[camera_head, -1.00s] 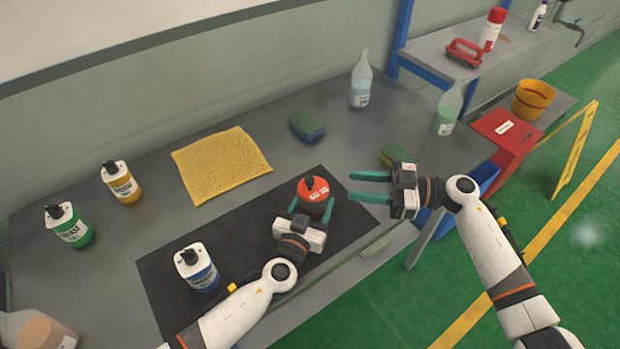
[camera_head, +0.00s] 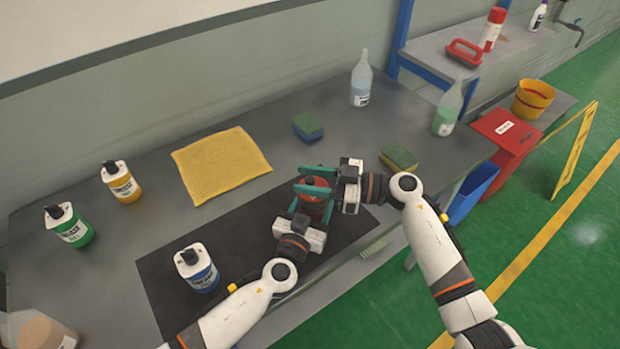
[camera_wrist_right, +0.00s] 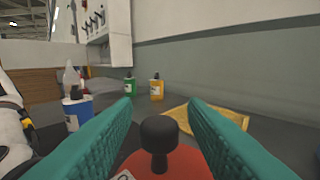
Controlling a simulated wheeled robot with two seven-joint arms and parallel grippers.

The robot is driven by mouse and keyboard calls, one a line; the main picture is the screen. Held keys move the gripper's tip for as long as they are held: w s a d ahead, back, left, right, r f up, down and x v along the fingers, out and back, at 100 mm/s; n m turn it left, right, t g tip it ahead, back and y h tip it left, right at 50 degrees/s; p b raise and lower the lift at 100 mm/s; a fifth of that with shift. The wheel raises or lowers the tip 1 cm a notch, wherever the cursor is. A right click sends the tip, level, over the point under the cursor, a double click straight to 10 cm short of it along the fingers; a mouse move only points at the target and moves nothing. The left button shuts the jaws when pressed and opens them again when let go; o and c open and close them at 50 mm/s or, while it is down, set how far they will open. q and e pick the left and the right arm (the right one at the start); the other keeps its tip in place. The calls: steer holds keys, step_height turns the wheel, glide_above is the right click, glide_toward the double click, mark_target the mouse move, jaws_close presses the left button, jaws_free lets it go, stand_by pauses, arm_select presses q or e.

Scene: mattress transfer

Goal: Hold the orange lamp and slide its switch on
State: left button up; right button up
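The orange lamp (camera_head: 312,209), a round red-orange can with a black knob on top, stands on the black mat (camera_head: 240,240). My left gripper (camera_head: 311,203) has its teal fingers closed around the lamp's body from the near side. My right gripper (camera_head: 298,180) comes in from the right over the lamp's top, with its fingers parted. In the right wrist view the black knob (camera_wrist_right: 159,135) sits between the open teal fingers, with a gap on both sides, above the orange lid (camera_wrist_right: 195,162). In the head view the right fingers hide much of the lamp's top.
A blue-labelled bottle (camera_head: 197,267) stands on the mat at left. Yellow (camera_head: 121,182) and green (camera_head: 69,225) bottles stand further left. A yellow cloth (camera_head: 220,164) and two sponges (camera_head: 307,126) lie behind. Clear bottles (camera_head: 361,80) stand at the back right.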

jaws_close()
steer(key=shift+w+d, duration=0.75)
steer(key=shift+d, duration=0.3)
jaws_free()
steer(key=shift+s, duration=0.1)
steer(key=s+d, duration=0.2)
steer(key=d, duration=0.9)
steer(key=shift+d, duration=0.4)
